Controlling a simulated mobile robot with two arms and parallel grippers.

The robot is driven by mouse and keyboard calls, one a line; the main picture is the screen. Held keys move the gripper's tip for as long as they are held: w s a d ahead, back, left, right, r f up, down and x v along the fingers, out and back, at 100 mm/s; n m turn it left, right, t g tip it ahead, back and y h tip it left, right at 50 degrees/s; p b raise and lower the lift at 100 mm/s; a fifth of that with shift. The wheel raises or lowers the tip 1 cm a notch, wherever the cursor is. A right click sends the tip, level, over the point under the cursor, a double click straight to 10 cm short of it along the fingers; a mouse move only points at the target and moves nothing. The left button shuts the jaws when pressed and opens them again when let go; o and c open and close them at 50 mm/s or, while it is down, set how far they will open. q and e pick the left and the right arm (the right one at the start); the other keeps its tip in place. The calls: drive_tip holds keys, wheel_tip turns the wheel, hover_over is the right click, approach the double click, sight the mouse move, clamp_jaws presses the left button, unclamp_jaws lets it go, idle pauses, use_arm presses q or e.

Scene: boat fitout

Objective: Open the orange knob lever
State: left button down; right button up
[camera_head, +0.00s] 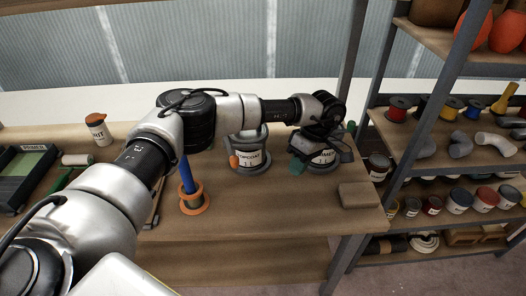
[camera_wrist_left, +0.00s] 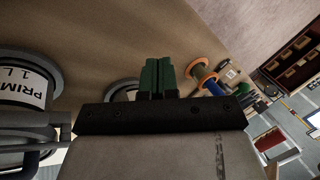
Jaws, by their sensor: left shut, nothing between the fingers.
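The orange knob (camera_head: 234,161) sits at the front left of the clamp-like stand around the can labelled TOPCOAT (camera_head: 254,160) on the bench. My left arm reaches over that can to the right. My left gripper (camera_head: 296,167) is shut and empty, its green fingertips in front of the can labelled PRIMER (camera_head: 325,157), to the right of the orange knob and apart from it. In the left wrist view the green fingers (camera_wrist_left: 157,75) are together, with the PRIMER can (camera_wrist_left: 22,88) at left. The orange knob cannot be made out there. My right gripper is not in view.
A spool with orange flanges (camera_head: 194,201) and a blue rod stands left of the TOPCOAT can. A tan block (camera_head: 358,195) lies near the bench's right edge. A loaded shelf rack (camera_head: 440,160) stands at right. Bench front between spool and block is clear.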

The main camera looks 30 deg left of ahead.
use_arm(q)
drive_tip(key=w+a+r+y, duration=0.4)
drive_tip(key=a+r+y, duration=0.15)
drive_tip(key=r, duration=0.25)
drive_tip(key=s+a+f+p, duration=0.5)
drive_tip(key=s+a+f, duration=0.1)
drive_tip(key=s+a, duration=0.1)
drive_tip(key=shift+s+a+f+h, duration=0.15)
drive_tip(key=shift+a+f+h, duration=0.2)
drive_tip(key=shift+h, duration=0.1)
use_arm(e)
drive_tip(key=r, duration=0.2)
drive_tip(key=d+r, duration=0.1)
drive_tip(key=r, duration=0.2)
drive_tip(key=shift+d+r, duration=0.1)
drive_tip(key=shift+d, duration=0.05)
